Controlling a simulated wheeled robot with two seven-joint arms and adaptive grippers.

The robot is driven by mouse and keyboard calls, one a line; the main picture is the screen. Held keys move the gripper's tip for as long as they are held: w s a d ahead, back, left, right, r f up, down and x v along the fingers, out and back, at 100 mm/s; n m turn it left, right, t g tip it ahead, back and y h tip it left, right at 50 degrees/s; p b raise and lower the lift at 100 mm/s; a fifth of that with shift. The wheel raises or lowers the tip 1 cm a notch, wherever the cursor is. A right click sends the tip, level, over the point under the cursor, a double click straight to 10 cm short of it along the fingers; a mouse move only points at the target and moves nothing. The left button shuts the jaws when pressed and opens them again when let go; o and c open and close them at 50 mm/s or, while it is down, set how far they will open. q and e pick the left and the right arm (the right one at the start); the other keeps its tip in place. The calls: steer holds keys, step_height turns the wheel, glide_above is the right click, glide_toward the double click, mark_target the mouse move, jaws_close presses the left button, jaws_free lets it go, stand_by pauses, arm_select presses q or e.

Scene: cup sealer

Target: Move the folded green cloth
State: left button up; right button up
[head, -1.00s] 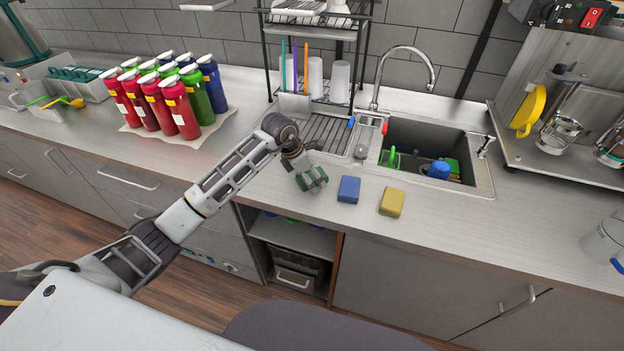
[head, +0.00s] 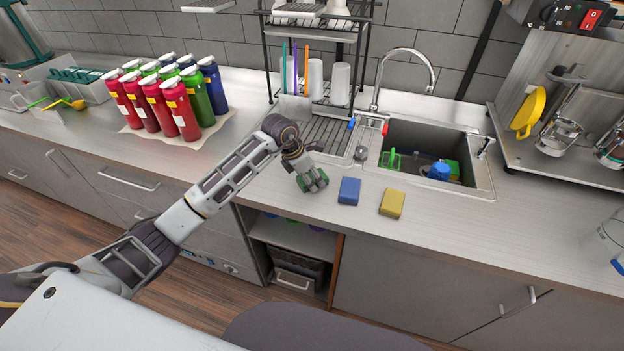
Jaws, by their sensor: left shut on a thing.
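The folded green cloth (head: 318,185) is small and dark green and lies at the front of the counter, left of a blue sponge. My left gripper (head: 312,183) is over it from above, shut on it, and its fingers hide much of the cloth. Whether the cloth touches the counter I cannot tell. My right gripper does not show.
The blue sponge (head: 349,191) and a yellow sponge (head: 392,203) lie to the right. Behind are a drying rack (head: 316,38) and a sink (head: 407,133) with items in it. Several bottles (head: 180,110) stand at left.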

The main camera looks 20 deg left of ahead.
mark_target(311, 177)
arm_select(q)
steer(key=shift+a+f, duration=0.1)
steer(key=shift+f, duration=0.05)
steer(key=shift+p, duration=0.3)
steer(key=shift+r, duration=0.45)
step_height(311, 177, up, 8)
steer(key=shift+w+f+b, duration=0.1)
steer(key=shift+f+b, duration=0.05)
steer(key=shift+b, duration=0.7)
steer(key=shift+r, duration=0.95)
